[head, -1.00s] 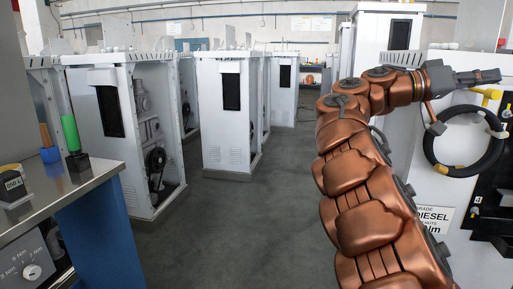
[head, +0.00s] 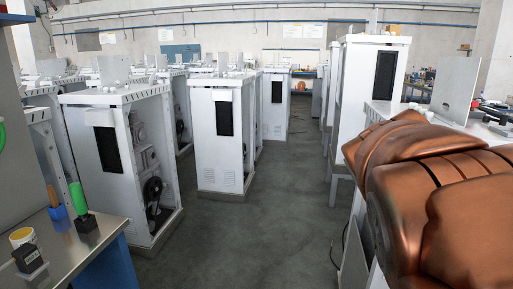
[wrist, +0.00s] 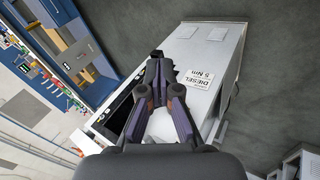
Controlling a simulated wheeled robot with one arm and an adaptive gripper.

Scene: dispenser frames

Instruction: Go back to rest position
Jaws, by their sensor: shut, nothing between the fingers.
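My gripper (wrist: 161,62) shows in the wrist view with its dark fingers shut and empty. In that view it is in front of a white dispenser frame (wrist: 215,47) that carries a "DIESEL 5 Nm" label (wrist: 200,78). I cannot tell the gap between them. In the head view my copper arm fills the lower right, and the gripper is out of frame.
White dispenser frames (head: 216,150) stand in rows, one (head: 112,165) at left and a tall one (head: 365,100) at right. A metal workbench (head: 60,250) with tools is at lower left. The grey floor (head: 265,225) between is clear.

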